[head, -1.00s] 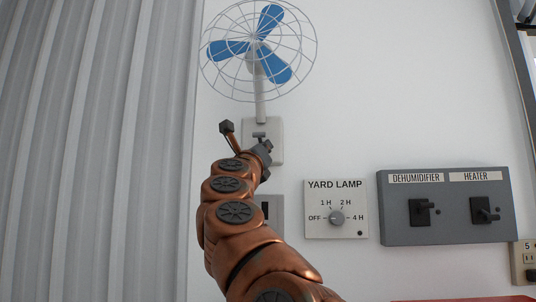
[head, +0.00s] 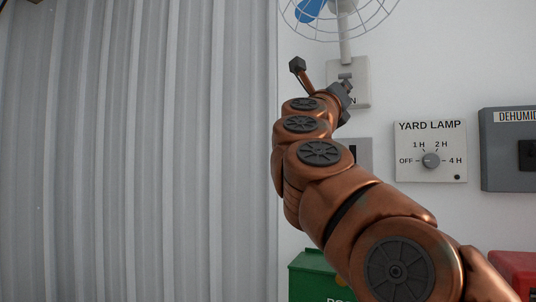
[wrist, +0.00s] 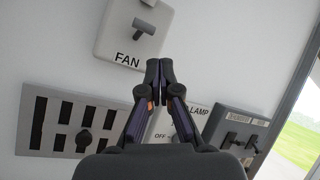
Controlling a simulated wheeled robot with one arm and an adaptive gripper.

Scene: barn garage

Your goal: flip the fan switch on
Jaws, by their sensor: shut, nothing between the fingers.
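The fan switch is a grey lever (wrist: 143,27) on a pale plate (wrist: 108,38) labelled FAN, at the top of the wrist view. In the head view the plate (head: 361,72) is below the fan (head: 340,14), partly hidden by my gripper (head: 345,88). The lever (head: 345,76) shows just above the gripper there. In the wrist view my gripper (wrist: 159,67) is shut and empty, its tips below and right of the lever, beside the plate's lower right edge. I see no contact with the lever. I cannot tell whether it is set on or off.
Below are a slotted panel (wrist: 40,105) with a dark knob, a yard lamp dial (head: 431,160) and a grey box (head: 505,165) with dark switches. Corrugated metal wall (head: 140,150) fills the left. A green box (head: 310,278) and a red object (head: 515,268) are low down.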

